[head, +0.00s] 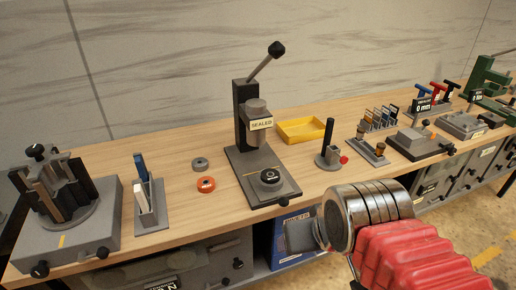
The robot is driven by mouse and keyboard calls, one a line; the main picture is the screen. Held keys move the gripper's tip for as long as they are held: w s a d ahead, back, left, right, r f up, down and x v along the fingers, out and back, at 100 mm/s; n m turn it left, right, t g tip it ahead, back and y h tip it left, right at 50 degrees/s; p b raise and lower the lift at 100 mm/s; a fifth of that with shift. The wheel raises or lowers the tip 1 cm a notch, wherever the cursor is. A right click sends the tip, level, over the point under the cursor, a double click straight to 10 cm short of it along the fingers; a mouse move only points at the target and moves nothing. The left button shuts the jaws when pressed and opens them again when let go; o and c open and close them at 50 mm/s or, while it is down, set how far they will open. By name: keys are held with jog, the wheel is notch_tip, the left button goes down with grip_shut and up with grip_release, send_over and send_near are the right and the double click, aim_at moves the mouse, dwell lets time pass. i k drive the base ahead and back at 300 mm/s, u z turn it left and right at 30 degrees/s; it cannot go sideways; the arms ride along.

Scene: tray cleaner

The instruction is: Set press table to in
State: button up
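A dark press (243,115) stands on the wooden bench near the middle of the head view. Its lever with a black ball end is raised up to the right. A sign reading "SEALED" (262,124) hangs on its grey ram. The press's grey base plate (245,160) carries a round black-topped piece (270,178) near its front, forward of the ram. A dark knob (284,202) sticks out at the front edge. My gripper (303,236) is low, in front of the bench edge and below the press, apart from it. Its fingers are not clear.
A yellow tray (301,130) lies right of the press, with a dark upright post (328,140) on a stand nearer. An orange ring (206,184) and a grey ring (200,164) lie left. A grey fixture (65,215) stands far left. More fixtures line the right.

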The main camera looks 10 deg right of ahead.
aim_at(264, 192)
jog(key=k, duration=1)
jog(key=u, duration=0.35)
jog(key=i, duration=0.35)
jog(key=u, duration=0.55)
